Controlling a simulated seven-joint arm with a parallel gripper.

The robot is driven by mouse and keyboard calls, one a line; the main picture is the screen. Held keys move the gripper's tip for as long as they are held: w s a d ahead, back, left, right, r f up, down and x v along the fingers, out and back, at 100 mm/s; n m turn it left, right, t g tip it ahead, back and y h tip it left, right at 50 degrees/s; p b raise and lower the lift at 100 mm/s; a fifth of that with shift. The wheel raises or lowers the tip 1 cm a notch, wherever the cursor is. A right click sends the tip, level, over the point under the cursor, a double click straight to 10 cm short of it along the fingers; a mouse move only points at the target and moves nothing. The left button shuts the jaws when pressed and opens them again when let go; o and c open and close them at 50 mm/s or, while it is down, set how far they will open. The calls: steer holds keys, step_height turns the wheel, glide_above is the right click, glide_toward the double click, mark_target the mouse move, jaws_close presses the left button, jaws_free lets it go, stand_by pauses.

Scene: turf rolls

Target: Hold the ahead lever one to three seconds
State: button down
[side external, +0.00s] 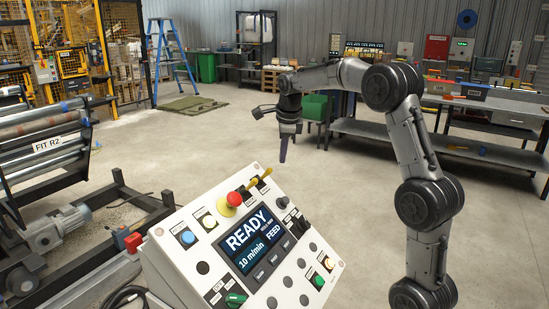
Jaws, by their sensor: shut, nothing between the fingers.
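A tilted white control panel (186,268) stands in the front middle of the side view. Its screen (255,242) reads READY, 10 m/min and FEED. A yellow lever (254,183) sticks up at the panel's top edge, beside a red mushroom button (234,199). Darker switches or levers (294,216) sit at the panel's right edge, and a green knob (235,300) is at the lower front. The labels are too small to read, so I cannot tell which is the ahead lever. My gripper (283,160) points down, shut and empty, above and apart from the panel's top edge.
A roller frame marked FIT R2 (62,144) and a motor (58,230) stand left of the panel. A workbench (375,133) with tools and boxes is behind my arm. A blue ladder (172,62) and a green mat (194,103) are farther back. Open floor lies between.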

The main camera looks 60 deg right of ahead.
steer(key=w+v, duration=0.1)
steer(key=v, duration=0.7)
steer(key=shift+w+r, duration=0.1)
steer(key=shift+r, duration=0.05)
